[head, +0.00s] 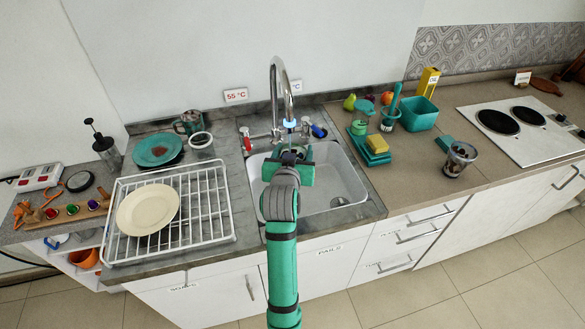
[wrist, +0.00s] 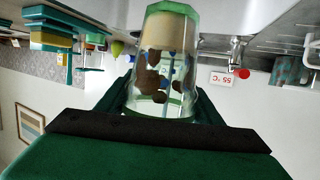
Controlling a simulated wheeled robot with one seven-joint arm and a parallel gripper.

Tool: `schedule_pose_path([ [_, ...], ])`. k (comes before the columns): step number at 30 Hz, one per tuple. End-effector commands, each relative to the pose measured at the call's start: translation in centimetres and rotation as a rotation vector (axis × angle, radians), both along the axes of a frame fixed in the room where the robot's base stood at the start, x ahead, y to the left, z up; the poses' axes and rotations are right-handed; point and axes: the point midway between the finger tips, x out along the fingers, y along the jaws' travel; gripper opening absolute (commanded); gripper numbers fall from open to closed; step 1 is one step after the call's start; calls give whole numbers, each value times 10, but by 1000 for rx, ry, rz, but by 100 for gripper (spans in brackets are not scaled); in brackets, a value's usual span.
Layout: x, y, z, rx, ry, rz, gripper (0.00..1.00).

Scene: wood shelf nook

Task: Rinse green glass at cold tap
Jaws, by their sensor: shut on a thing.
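My gripper (head: 289,168) is shut on the green glass (wrist: 160,62) and holds it over the sink (head: 325,190), close below the tap's spout (head: 277,80). In the upside-down wrist view the glass is clear with a pale green tint and has brown stains. In the head view my gripper hides most of it. The spout has a lit blue ring (head: 289,123) at its outlet. The blue tap handle (head: 318,131) is right of the spout, the red handle (head: 245,138) left.
A white dish rack (head: 215,208) with a cream plate (head: 147,211) stands left of the sink. A teal plate (head: 157,150) and a mug (head: 190,122) are behind it.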

Motion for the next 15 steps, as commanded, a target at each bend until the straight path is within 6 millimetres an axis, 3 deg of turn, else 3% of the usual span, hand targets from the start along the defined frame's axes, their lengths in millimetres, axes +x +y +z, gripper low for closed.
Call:
schedule_pose_path([
  [15,5,-9,1,1,-2,0,30],
])
